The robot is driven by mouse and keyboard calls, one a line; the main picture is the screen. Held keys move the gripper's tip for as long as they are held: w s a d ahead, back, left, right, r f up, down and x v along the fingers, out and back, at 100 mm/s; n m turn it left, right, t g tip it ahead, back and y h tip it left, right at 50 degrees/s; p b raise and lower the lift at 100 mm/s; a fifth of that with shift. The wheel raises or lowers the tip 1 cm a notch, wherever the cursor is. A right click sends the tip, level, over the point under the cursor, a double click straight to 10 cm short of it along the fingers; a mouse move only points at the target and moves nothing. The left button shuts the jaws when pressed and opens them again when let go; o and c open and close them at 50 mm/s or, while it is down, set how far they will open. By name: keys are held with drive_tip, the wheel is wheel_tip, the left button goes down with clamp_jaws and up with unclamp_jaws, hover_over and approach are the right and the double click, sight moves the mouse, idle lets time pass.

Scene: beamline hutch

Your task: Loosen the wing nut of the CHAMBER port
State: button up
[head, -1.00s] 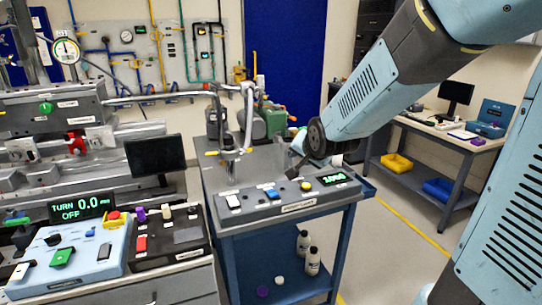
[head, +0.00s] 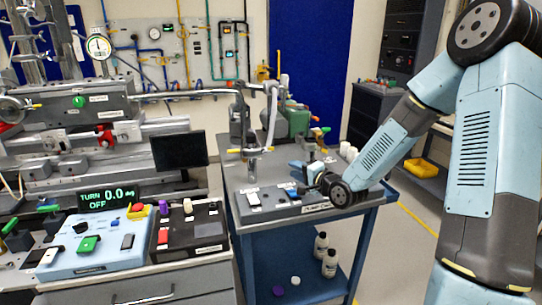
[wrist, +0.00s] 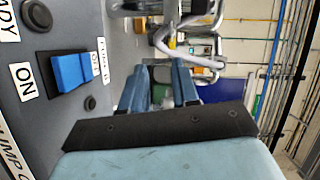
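My gripper (head: 303,168) is low over the blue pump cart (head: 268,222), just above its grey sloped panel. In the wrist view my gripper (wrist: 160,78) has its two blue fingers apart, with a gap between them and nothing held there. Beyond the fingertips are a pale bent hose (wrist: 190,52) and a green body (wrist: 161,95), partly hidden by the fingers. In the head view a pipe fitting with a yellow handle (head: 252,150) stands on the cart, left of my gripper. I cannot make out a wing nut or read a CHAMBER label.
A blue rocker switch (wrist: 72,72) on the panel is close beside my fingers. A green pump (head: 293,118) stands at the cart's back. A control box (head: 95,244) with a TURN display is left, beside a black box (head: 190,232). Bottles (head: 329,262) stand on the lower shelf.

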sight(266, 152)
drive_tip(key=shift+w+r+m+t+y, duration=0.15)
drive_tip(key=shift+m+t+y, duration=0.25)
drive_tip(key=shift+y, duration=0.1)
drive_tip(key=shift+w+a, duration=0.1)
drive_tip(key=shift+a, duration=0.05)
drive_tip(key=x, duration=1.3)
drive_tip(key=shift+w+a, duration=0.2)
drive_tip(key=shift+c, duration=0.2)
clamp_jaws()
